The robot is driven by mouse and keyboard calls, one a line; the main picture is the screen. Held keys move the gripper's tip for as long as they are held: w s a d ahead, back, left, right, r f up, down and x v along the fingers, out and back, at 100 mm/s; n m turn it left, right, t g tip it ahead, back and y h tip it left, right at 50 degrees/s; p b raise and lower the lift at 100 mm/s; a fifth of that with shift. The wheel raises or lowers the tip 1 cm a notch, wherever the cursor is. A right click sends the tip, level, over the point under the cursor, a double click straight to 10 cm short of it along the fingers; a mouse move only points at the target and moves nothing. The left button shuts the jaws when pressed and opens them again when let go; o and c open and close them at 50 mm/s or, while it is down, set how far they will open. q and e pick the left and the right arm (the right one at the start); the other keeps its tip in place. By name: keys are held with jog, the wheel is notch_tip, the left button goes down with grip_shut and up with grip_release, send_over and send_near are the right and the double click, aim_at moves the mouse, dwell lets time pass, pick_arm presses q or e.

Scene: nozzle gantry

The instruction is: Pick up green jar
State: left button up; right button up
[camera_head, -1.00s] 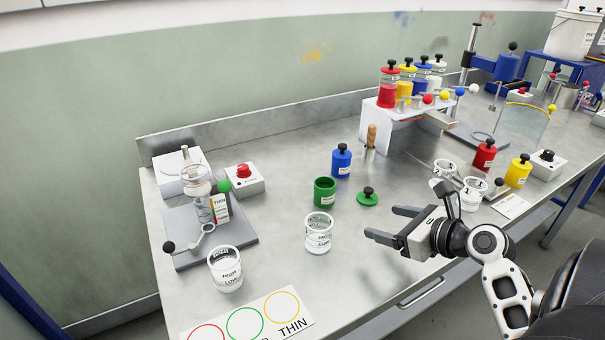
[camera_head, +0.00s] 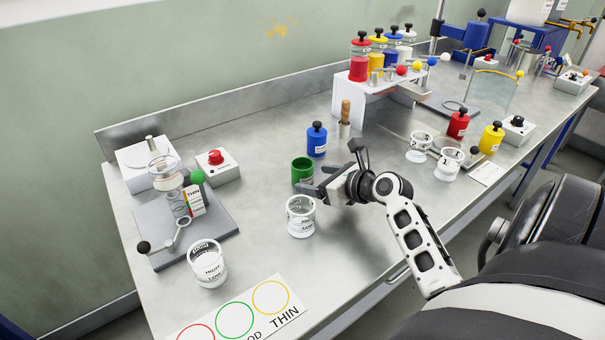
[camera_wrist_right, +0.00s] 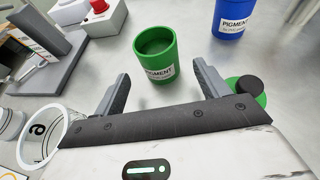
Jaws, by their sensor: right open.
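The green jar (camera_head: 302,170) stands upright and lidless on the steel bench, and in the right wrist view the open jar (camera_wrist_right: 156,56) shows its "PIGMENT" label. My right gripper (camera_head: 312,191) is open, and in the right wrist view its two fingers (camera_wrist_right: 160,85) point toward the jar, which stands just beyond and between the tips, seemingly untouched. A green lid with a black knob (camera_wrist_right: 248,90) lies on the bench beside the right-hand finger in the wrist view. In the head view the gripper hides that lid. My left gripper is not in view.
A white cup (camera_head: 301,218) stands close in front of the gripper. A blue jar (camera_head: 317,142) stands behind the green one. A grey stand with a glass funnel is at left, another cup (camera_head: 207,265) near it. Ringed card (camera_head: 240,318) lies at the front edge.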

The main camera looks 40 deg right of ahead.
aim_at(307, 166)
jog(key=x, duration=0.4)
jog(key=shift+w, duration=0.15)
jog(key=c, duration=1.1)
jog(key=shift+c, duration=0.2)
jog(key=shift+r, duration=0.1)
jog(key=shift+r, duration=0.25)
notch_tip(307, 166, up, 2)
jog(key=shift+r, duration=0.2)
jog(key=s+a+r+p, duration=0.2)
jog(key=s+r, duration=0.7)
jog(key=s, duration=0.5)
jog(key=shift+r, duration=0.4)
jog(key=shift+a, duration=0.15)
